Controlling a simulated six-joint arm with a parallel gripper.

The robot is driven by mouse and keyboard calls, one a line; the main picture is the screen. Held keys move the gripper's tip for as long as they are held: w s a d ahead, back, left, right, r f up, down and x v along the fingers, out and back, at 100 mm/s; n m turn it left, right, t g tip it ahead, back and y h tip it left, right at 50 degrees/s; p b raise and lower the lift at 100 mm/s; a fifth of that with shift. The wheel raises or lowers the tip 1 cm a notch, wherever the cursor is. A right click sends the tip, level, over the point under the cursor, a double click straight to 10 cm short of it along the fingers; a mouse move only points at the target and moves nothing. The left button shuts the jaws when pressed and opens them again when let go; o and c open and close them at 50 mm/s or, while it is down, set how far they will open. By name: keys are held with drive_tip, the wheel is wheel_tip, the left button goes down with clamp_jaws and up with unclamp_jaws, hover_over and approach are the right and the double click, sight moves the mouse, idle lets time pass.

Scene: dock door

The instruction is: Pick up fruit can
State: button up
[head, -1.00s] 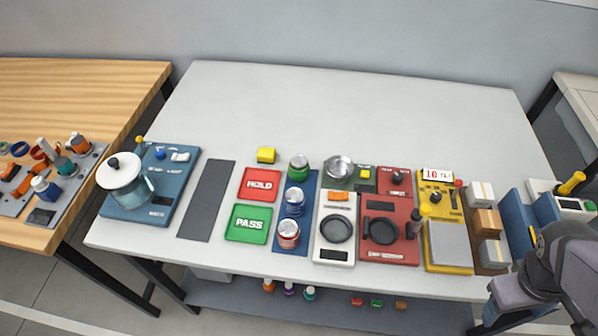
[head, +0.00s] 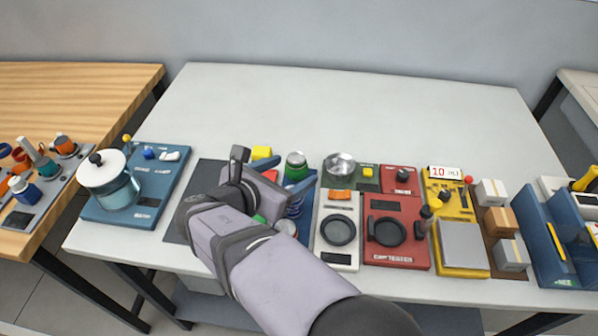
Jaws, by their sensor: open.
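A green can (head: 296,165) stands at the far end of a blue mat (head: 304,236). A blue can (head: 295,208) stands nearer on it, partly hidden behind my gripper. A third can (head: 286,227), red in the earlier view, shows mostly its silver lid; my arm covers the rest. I cannot read which is the fruit can. I see nothing held between the fingers. I cannot tell its exact height over the cans.
A glass pot (head: 113,185) is at the left. My arm hides most of the red and green trays. The table's back is clear.

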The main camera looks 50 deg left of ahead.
sight(291, 165)
drive_tip(key=shift+n+y, duration=0.3)
drive_tip(key=shift+n, duration=0.3)
drive_tip(key=a+f, duration=0.1)
drive_tip(key=w+a+f+p, duration=0.1)
drive_tip(key=a+f, duration=0.1)
drive_tip(key=shift+w+a, duration=0.2)
drive_tip(key=shift+a, duration=0.05)
drive_tip(key=shift+w+a+f, duration=0.25)
drive_tip(key=shift+w+f, duration=0.15)
drive_tip(key=shift+w, duration=0.15)
drive_tip(key=shift+w, duration=0.1)
drive_tip(key=shift+a+p+x, duration=0.1)
drive_tip(key=shift+p+x, duration=0.45)
drive_tip(key=shift+x, duration=0.7)
drive_tip(key=shift+a+p+x, duration=0.15)
drive_tip(key=shift+p+x, duration=0.4)
drive_tip(key=shift+x, duration=0.75)
drive_tip(key=shift+f, duration=0.15)
drive_tip(key=shift+s, duration=0.25)
drive_tip(key=c, duration=1.2)
